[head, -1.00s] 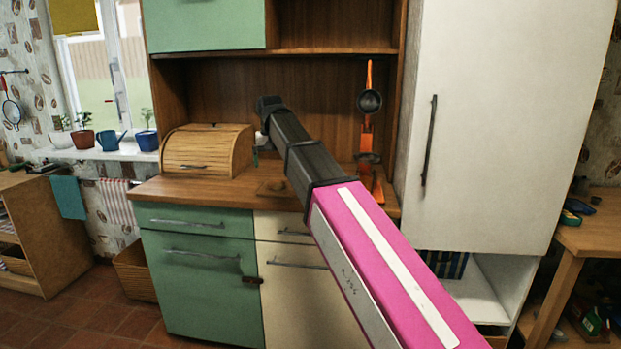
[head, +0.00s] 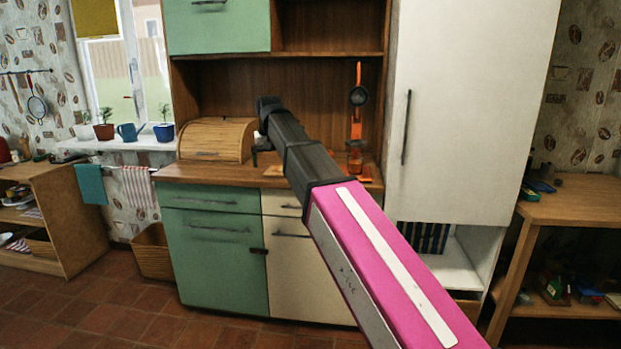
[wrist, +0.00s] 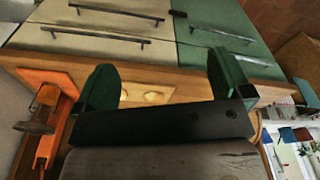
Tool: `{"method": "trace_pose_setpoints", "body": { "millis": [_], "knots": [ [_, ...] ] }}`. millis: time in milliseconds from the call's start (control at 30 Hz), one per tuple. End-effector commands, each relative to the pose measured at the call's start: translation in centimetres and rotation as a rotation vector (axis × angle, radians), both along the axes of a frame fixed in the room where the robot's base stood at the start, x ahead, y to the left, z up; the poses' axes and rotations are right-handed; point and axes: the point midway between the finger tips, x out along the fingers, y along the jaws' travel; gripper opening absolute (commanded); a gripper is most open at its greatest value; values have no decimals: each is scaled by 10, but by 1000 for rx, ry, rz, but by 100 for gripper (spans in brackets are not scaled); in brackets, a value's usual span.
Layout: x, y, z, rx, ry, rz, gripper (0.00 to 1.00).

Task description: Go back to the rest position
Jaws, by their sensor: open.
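My gripper (wrist: 165,88) shows in the wrist view with its two dark green fingers wide apart. It is open and nothing is between the fingers. In the head view my pink and black arm reaches toward the cupboard, and the gripper at its far end is mostly hidden behind the black wrist. Beyond the fingers in the wrist view lie the wooden counter and a light wooden board (wrist: 148,93) on it.
The wooden counter (head: 225,173) tops green and cream cabinets (head: 212,245). A bread box (head: 216,140) stands on it at left, an orange stand (head: 356,130) at right. A tall white cupboard (head: 470,110) is at right. Tiled floor (head: 120,305) is open at lower left.

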Motion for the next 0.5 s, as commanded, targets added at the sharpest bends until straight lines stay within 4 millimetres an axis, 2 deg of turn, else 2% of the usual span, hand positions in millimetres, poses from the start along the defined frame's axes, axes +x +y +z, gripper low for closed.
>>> {"method": "trace_pose_setpoints", "body": {
  "millis": [267, 500],
  "knots": [
    [1, -19, -31, -3, 7, -13, 97],
    [1, -44, -72, -6, 16, -33, 97]
  ]
}}
